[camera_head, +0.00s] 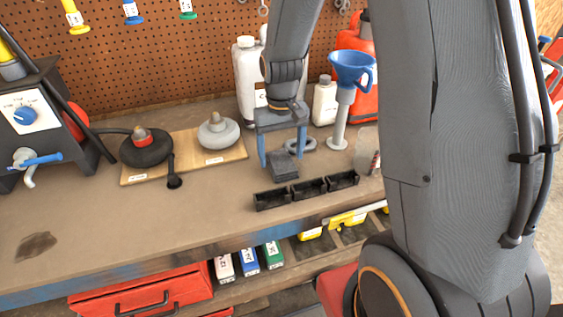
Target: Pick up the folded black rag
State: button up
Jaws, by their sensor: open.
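The folded black rag (284,168) lies on the workbench as a small dark grey, squarish stack, behind the black bins. My gripper (282,160) points down over it with its two blue fingers apart. One finger shows to the left of the rag and the other to the right, near its back edge. I cannot tell whether the fingertips touch the rag or how far above the bench they are. The rag's front part is in plain view, and its back part is close under the gripper.
Black bins (308,188) stand just in front of the rag. A grey ring (301,144) lies close behind. A blue funnel (351,68) on a stand and a white jug (248,80) stand behind. The bench's left front (110,220) is mostly clear.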

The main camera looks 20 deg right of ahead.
aim_at(281, 161)
jog(key=shift+f, duration=0.9)
jog(key=c, duration=1.2)
jog(key=shift+o, duration=0.2)
notch_tip(281, 161, up, 10)
jog(key=b, duration=0.1)
jog(key=shift+b, duration=0.4)
